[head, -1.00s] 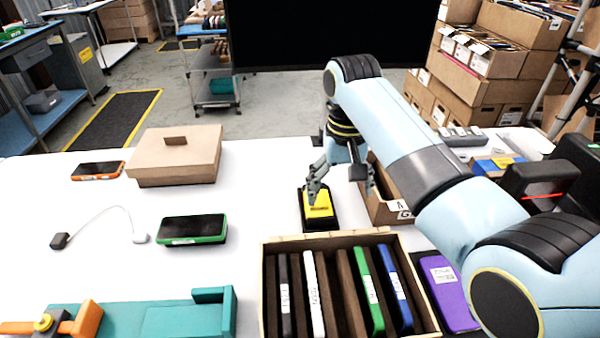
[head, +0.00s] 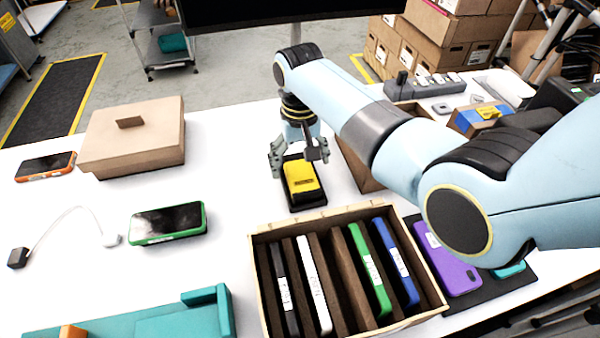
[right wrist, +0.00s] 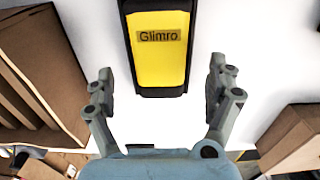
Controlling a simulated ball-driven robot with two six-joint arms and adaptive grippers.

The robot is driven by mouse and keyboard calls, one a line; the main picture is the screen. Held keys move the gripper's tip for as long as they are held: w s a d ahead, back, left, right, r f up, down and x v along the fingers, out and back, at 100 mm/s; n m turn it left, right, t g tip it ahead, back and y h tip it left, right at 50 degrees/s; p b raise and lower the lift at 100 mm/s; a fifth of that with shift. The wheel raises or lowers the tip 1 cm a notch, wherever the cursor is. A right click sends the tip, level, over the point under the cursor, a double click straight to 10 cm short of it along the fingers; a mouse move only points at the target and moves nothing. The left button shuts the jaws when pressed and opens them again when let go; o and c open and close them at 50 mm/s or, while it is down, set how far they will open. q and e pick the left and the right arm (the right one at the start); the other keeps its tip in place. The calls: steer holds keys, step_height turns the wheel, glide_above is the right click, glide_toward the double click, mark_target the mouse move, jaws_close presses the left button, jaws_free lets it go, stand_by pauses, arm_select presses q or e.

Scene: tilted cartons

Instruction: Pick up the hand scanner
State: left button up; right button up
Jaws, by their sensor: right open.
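The yellow and black device labelled "Glimro" (head: 303,184), which I take as the hand scanner, lies on the white table behind the slotted box. It also shows at the top of the right wrist view (right wrist: 158,58), where its far end is cut off. My right gripper (head: 299,152) is open and empty just above it, at its far end in the head view. In the right wrist view the fingers of my right gripper (right wrist: 161,85) stand wide apart, one on each side of the device's near end, with white table showing between. My left gripper is not in view.
The slotted wooden box (head: 262,280) with several upright slim devices stands in front. An open carton (head: 358,168) is close right of the scanner. A green-edged phone (head: 168,222) and a lidded cardboard box (head: 135,135) lie left. A purple phone (head: 447,262) lies right.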

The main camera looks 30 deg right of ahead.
steer(key=shift+s+f, duration=0.1)
steer(key=shift+f, duration=1.15)
steer(key=shift+c, duration=1.1)
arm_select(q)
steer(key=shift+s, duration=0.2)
arm_select(e)
steer(key=c, duration=0.9)
steer(key=shift+r, duration=0.1)
